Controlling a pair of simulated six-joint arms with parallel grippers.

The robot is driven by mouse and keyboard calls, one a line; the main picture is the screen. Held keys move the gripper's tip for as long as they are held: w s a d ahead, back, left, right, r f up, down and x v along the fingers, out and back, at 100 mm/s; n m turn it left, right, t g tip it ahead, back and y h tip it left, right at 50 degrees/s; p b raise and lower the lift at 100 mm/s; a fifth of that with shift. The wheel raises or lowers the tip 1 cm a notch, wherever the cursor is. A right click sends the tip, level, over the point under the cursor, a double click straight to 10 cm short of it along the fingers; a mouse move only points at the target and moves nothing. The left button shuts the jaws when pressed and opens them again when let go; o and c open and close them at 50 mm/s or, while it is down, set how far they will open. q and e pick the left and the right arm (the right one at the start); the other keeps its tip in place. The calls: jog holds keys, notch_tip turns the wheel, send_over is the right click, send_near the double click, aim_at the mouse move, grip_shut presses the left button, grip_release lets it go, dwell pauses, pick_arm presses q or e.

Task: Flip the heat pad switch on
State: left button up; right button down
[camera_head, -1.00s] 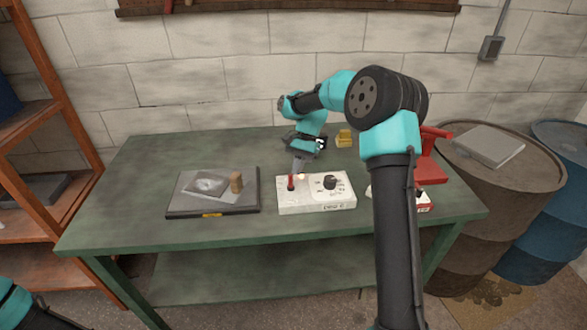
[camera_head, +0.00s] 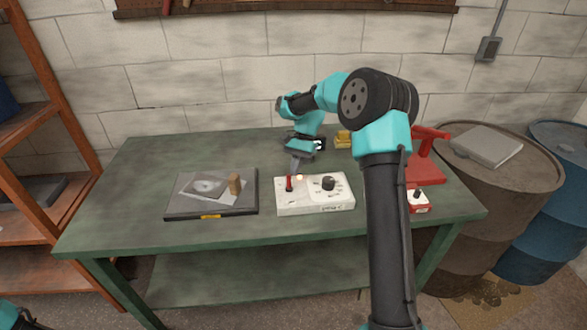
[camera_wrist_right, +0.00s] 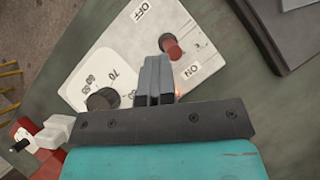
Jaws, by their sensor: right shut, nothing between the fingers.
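The white control box (camera_head: 337,205) stands on the green bench, with a red lever switch (camera_head: 289,184) at its left and a black dial knob (camera_head: 328,184). In the right wrist view the red lever (camera_wrist_right: 174,50) stands between the OFF and ON labels, its tip leaning toward ON. My right gripper (camera_head: 296,170) is shut and empty, just behind the lever. In the right wrist view its fingertips (camera_wrist_right: 155,62) are close beside the lever; I cannot tell whether they touch. The heat pad (camera_head: 180,205) is a dark flat plate left of the box. My left gripper is out of view.
The bench's left side is clear.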

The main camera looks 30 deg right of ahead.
dwell(0.4)
jog(key=shift+r, duration=0.8)
jog(key=shift+s+d+r, duration=0.3)
jog(key=shift+s+d, duration=0.1)
jog(key=shift+s, duration=0.05)
jog(key=s+d+v, duration=0.1)
jog(key=v, duration=1)
jog(key=shift+s, duration=0.3)
jog(key=shift+f, duration=0.15)
